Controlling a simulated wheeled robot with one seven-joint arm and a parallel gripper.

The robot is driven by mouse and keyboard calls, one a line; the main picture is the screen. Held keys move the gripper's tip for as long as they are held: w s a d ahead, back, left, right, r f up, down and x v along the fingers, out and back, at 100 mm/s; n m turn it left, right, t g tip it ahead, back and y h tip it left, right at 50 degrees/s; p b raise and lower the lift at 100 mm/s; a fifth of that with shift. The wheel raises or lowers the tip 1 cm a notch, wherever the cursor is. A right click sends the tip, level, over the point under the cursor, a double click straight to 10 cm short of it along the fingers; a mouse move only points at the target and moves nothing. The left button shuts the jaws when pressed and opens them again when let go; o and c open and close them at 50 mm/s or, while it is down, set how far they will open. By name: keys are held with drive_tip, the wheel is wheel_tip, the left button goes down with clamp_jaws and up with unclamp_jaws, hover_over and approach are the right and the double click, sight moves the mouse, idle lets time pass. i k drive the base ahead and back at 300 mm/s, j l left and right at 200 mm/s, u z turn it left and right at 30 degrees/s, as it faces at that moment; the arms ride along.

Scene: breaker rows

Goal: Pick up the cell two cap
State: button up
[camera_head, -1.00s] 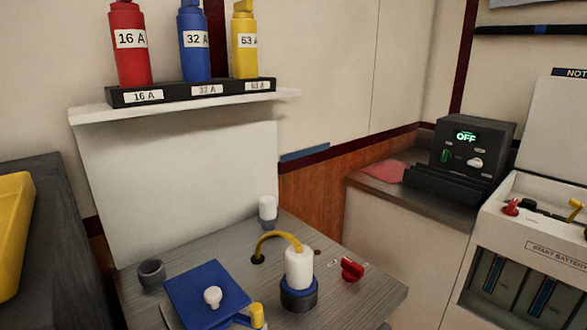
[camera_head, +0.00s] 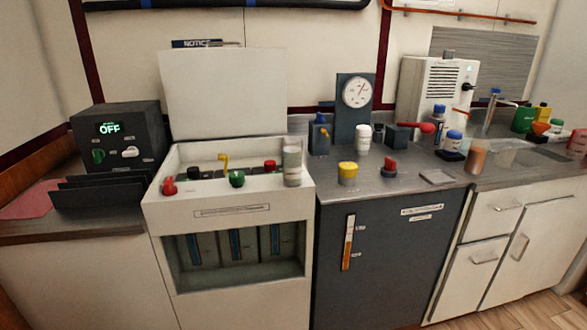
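The white start battery cabinet (camera_head: 230,208) stands left of centre with its white lid (camera_head: 222,92) raised. In its top I see a red knob (camera_head: 169,187) at the left, a black cap (camera_head: 193,173), a yellow bent piece (camera_head: 223,161), a green cap (camera_head: 237,179) and a red cap (camera_head: 270,165). A clear grey cylinder (camera_head: 291,166) stands at its right end. I cannot read which cap belongs to cell two. Cells with blue strips (camera_head: 236,246) show in the front window. My gripper is not in view.
A dark unit reading OFF (camera_head: 118,140) stands left of the cabinet. To the right, a grey counter (camera_head: 325,183) carries a gauge (camera_head: 356,92), a yellow knob (camera_head: 347,172), a red knob (camera_head: 388,167) and bottles. Wooden floor (camera_head: 510,306) shows at lower right.

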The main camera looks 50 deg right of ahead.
sight(237, 179)
drive_tip(key=i+z, duration=0.35)
drive_tip(key=i, duration=0.15)
drive_tip(key=i+j+z, duration=0.3)
drive_tip(key=i, duration=0.2)
drive_tip(key=i+j, duration=0.15)
drive_tip(key=i, duration=0.25)
